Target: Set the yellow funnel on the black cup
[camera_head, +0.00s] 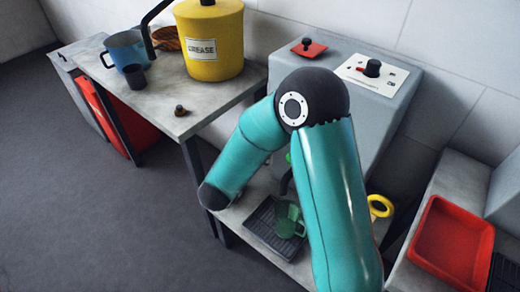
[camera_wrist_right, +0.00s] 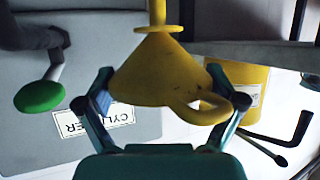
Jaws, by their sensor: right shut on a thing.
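My right gripper (camera_wrist_right: 158,76) is shut on the yellow funnel (camera_wrist_right: 150,68) in the right wrist view. The funnel's narrow spout points to the top of that picture, and its ring handle is towards the bottom right. In the head view, my teal arm hides the gripper and most of what is behind it. A yellow ring (camera_head: 380,206) shows beside the arm; I cannot tell whether it is the funnel's handle. The black cup (camera_head: 135,76) stands upright on the left table, in front of a blue mug (camera_head: 125,50), well apart from my arm. My left gripper is not in view.
A yellow grease pot (camera_head: 212,45) stands behind and right of the cup. A small brass-coloured knob (camera_head: 180,110) is near the table's front edge. A green cup (camera_head: 288,221) stands on the black drip tray (camera_head: 262,222). A red tray (camera_head: 452,242) is at right.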

